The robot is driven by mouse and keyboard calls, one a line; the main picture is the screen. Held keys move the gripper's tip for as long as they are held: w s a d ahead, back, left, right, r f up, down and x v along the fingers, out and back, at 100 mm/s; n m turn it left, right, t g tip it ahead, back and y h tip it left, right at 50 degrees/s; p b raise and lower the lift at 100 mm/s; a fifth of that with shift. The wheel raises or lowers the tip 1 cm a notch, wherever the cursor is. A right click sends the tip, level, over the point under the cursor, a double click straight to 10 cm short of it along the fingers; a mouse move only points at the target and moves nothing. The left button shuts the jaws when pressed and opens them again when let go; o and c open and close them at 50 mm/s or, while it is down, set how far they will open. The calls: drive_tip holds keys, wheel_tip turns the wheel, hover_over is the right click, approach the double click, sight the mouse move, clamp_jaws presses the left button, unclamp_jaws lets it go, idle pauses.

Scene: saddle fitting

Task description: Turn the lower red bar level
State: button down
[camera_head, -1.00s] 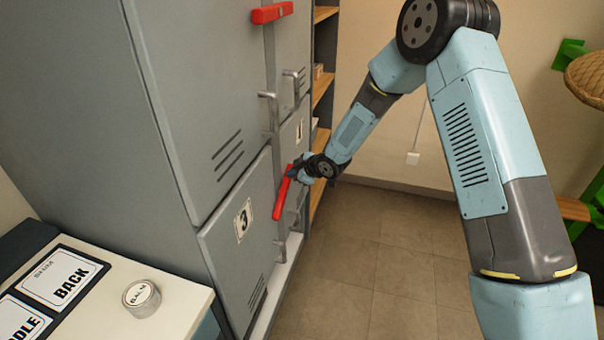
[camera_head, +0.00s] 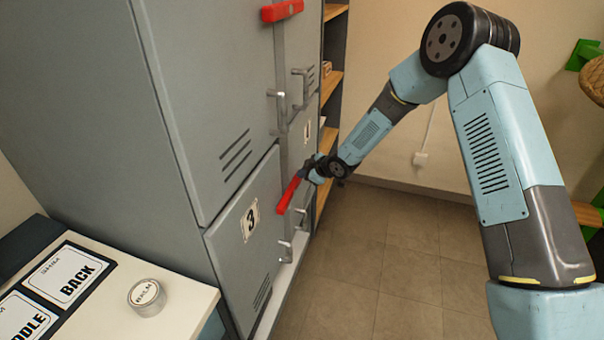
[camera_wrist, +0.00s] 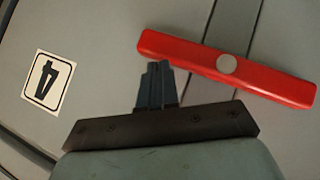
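The lower red bar (camera_head: 288,195) is on the front of the grey locker and stands tilted, its upper end toward my gripper. In the wrist view the red bar (camera_wrist: 270,81) shows a round silver pivot near its middle. My gripper (camera_head: 309,173) is at the bar's upper end in the head view. In the wrist view my gripper's dark fingers (camera_wrist: 157,68) are together, with nothing visible between them. Their tips lie against or just short of the bar's edge near one end; contact cannot be told.
An upper red bar (camera_head: 281,11) lies about level on the locker (camera_head: 190,110). Door handles (camera_head: 277,112) stick out near the bars. A table (camera_head: 185,301) with a round tin (camera_head: 146,297) is at lower left. The floor (camera_head: 375,255) is clear.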

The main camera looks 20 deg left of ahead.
drive_tip(key=shift+d+f, duration=0.1)
drive_tip(key=shift+f, duration=0.1)
idle(0.4)
drive_tip(key=d+r, duration=0.7)
drive_tip(key=r, duration=0.4)
drive_tip(key=shift+w+r, duration=0.15)
idle(0.4)
